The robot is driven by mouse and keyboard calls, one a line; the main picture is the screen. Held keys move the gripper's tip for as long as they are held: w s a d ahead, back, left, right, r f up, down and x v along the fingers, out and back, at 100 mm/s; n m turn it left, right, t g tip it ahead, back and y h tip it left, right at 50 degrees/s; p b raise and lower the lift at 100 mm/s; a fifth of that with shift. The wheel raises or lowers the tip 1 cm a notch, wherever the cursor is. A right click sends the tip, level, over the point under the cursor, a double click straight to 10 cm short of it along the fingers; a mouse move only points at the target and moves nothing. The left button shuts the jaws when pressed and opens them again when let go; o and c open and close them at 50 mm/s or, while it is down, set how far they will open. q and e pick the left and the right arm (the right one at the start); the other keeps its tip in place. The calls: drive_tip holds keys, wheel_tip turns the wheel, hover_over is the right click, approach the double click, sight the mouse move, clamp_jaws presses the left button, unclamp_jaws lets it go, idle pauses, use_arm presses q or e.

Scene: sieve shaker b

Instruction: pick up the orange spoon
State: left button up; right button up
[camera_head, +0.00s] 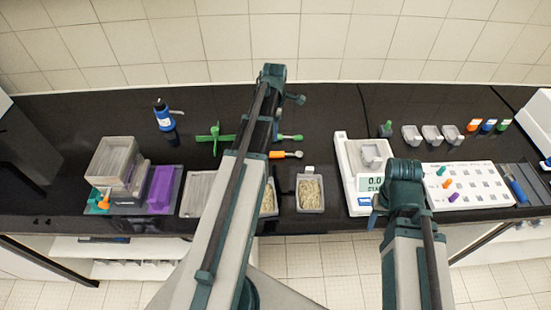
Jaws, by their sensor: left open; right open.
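The orange spoon (279,155) lies on the black bench just right of my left arm, its orange handle to the left and its grey head to the right. A similar green spoon (289,137) lies just behind it, partly hidden by my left arm. My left gripper (289,112) is open, partly hidden by its own arm, and shows behind the two spoons without visibly holding anything. My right gripper (377,212) is open and mostly hidden under its arm, near the front of the white balance (356,184). I see nothing held in it.
A tray of grains (310,191) stands in front of the spoons. A green stand (215,138), a blue-capped bottle (163,116) and a sieve box (113,161) are at left. A white rack (474,186) and small cups are at right. Bare bench lies behind the balance.

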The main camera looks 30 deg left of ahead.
use_arm(q)
drive_tip(key=b, duration=0.5)
hover_over(276, 152)
drive_tip(key=f, duration=0.5)
drive_tip(key=shift+w+a+f, duration=0.2)
drive_tip(key=shift+a+f, duration=0.1)
drive_tip(key=shift+f, duration=0.05)
drive_tip(key=f+b, duration=0.5)
drive_tip(key=shift+s+d+f, duration=0.15)
drive_tip(key=shift+s+d, duration=0.1)
clamp_jaws()
